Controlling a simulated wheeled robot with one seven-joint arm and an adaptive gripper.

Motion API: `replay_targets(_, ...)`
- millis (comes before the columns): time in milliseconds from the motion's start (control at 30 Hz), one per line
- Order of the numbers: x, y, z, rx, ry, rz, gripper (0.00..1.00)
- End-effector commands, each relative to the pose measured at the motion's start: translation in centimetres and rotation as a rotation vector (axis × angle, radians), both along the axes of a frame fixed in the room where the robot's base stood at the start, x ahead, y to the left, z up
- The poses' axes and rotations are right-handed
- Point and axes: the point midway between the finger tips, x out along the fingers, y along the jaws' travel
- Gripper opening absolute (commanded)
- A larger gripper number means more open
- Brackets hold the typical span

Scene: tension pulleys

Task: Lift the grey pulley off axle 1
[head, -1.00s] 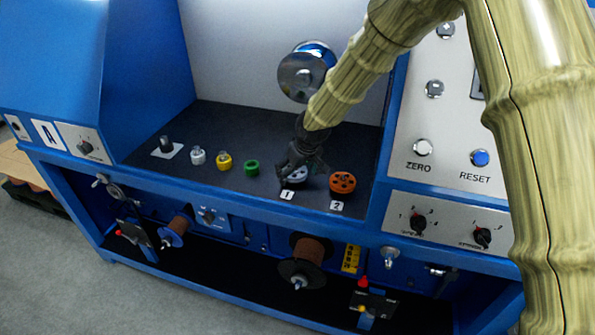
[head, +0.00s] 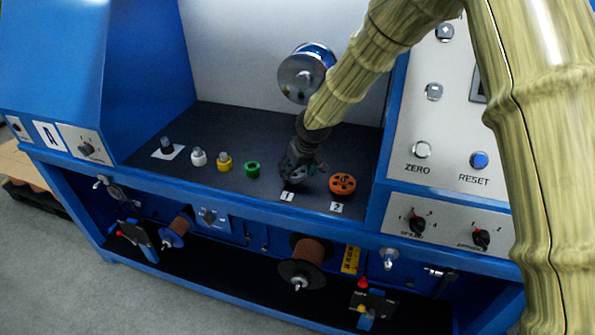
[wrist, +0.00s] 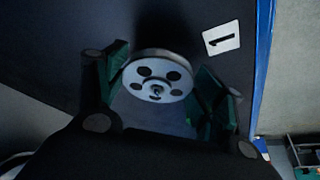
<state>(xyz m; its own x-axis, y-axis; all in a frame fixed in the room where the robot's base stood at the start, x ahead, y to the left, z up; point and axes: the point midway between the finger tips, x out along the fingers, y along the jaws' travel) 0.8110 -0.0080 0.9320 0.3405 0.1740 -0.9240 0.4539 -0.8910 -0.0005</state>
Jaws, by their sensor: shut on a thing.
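The grey pulley (wrist: 157,78), a disc with several round holes, sits between my two finger pads in the wrist view. My gripper (wrist: 160,88) is shut on it, with one pad at each side. In the head view my gripper (head: 298,172) is over the spot behind the label "1" (head: 288,197), and its fingers hide most of the pulley. Axle 1 is hidden in the head view. I cannot tell how far up the axle the pulley is.
An orange pulley (head: 342,183) sits close to the right, behind label "2" (head: 337,207). To the left are green (head: 252,169), yellow (head: 224,161) and white (head: 198,156) rollers and a dark peg (head: 167,145). A metal wheel (head: 301,76) is on the back wall.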

Motion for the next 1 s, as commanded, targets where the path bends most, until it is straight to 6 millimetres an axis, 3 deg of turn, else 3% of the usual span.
replay_targets(1000,0.0,0.0,1.6,0.0,0.0,0.0,0.4)
